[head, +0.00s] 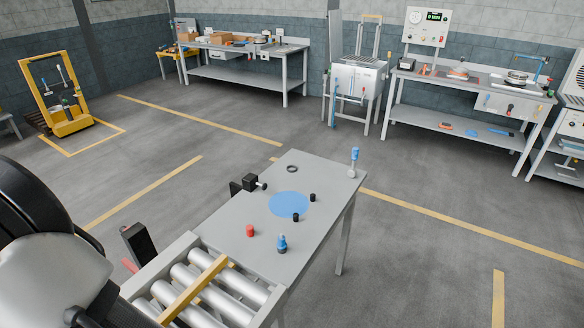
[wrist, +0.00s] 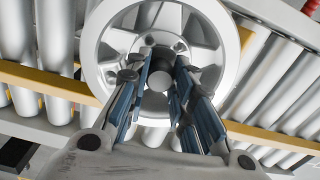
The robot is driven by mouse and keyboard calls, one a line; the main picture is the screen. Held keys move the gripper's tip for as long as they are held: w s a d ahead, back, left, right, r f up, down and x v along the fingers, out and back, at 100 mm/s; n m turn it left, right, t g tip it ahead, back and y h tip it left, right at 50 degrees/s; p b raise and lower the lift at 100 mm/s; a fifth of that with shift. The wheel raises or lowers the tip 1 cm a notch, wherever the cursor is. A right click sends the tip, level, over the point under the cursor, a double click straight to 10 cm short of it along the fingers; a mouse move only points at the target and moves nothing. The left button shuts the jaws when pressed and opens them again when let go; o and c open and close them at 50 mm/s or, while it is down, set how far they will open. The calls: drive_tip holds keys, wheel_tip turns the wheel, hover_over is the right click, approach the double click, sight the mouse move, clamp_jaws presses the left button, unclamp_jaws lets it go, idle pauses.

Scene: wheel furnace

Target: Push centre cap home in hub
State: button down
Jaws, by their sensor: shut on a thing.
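A silver spoked wheel (wrist: 226,25) lies on rollers in the wrist view, its rim around my gripper. My gripper (wrist: 161,72) points at the hub in the wheel's middle, with blue-padded fingers on either side of a small grey round part, which I take as the centre cap (wrist: 158,84). The fingers are shut on it. The cap is over the hub opening, but its seating depth cannot be told because the fingers cover its sides. The wheel and gripper do not show in the head view.
The roller conveyor (head: 215,283) with a yellow bar meets a grey table (head: 225,220). Workbenches stand along the back wall.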

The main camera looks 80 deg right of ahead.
drive_tip(key=shift+f, duration=0.4)
drive_tip(key=c, duration=1.3)
unclamp_jaws()
drive_tip(key=shift+r, duration=0.1)
drive_tip(key=shift+c, duration=0.5)
drive_tip(key=shift+c, duration=0.9)
drive_tip(key=shift+r, duration=0.15)
drive_tip(key=shift+r+p, duration=2.55)
drive_tip(key=shift+r, duration=0.8)
